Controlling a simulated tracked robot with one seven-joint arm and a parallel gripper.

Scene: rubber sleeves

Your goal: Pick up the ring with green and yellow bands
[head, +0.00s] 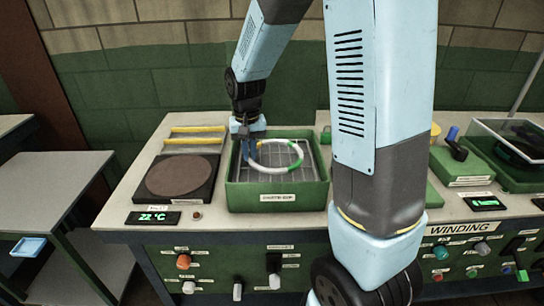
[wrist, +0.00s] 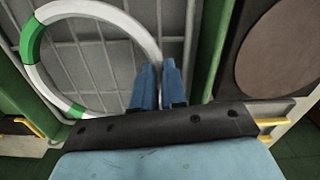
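My gripper (head: 250,153) points down at the ring's left side in the head view. Its blue fingers (wrist: 158,68) are close together, about a band's width apart, and look shut on the ring. The fingers hide that stretch of the ring.
Left of the tray is a dark plate with a round brown disc (head: 174,175), with yellow bars (head: 195,135) behind. A temperature display (head: 153,218) stands in front. My arm covers the bench right of the tray. A grey side table (head: 45,185) is at far left.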

